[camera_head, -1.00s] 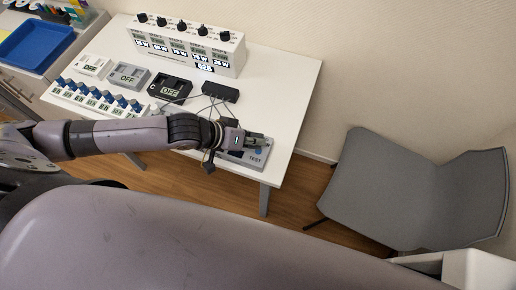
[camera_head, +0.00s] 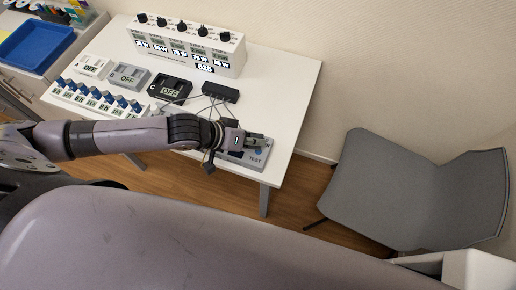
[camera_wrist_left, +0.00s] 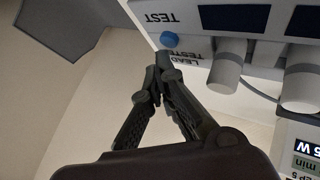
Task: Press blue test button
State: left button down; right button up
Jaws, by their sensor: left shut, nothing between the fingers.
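The blue test button (camera_wrist_left: 169,40) is a small round knob on a light panel marked TEST in the left wrist view. In the head view it is a small blue spot (camera_head: 258,153) on the grey tester box (camera_head: 254,163) at the table's front right corner. My left gripper (camera_head: 262,141) is over this box. In the left wrist view its fingers (camera_wrist_left: 160,62) are shut and empty, with the tips close beside the blue button; I cannot tell whether they touch it. My right gripper is not in view.
The white table (camera_head: 285,105) also holds a white unit with black knobs (camera_head: 190,50), several timer boxes (camera_head: 128,76) and a row of blue-knobbed units (camera_head: 100,97). Cables run from a black hub (camera_head: 220,92). A grey chair (camera_head: 390,190) stands at the right.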

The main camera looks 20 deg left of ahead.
pick_arm(q)
jog(key=shift+f, duration=0.1)
jog(key=shift+f, duration=0.45)
dwell(0.4)
jog(key=shift+r+p, duration=0.55)
jog(key=shift+p, duration=0.4)
notch_tip(320, 180, up, 6)
jog(key=p, duration=0.6)
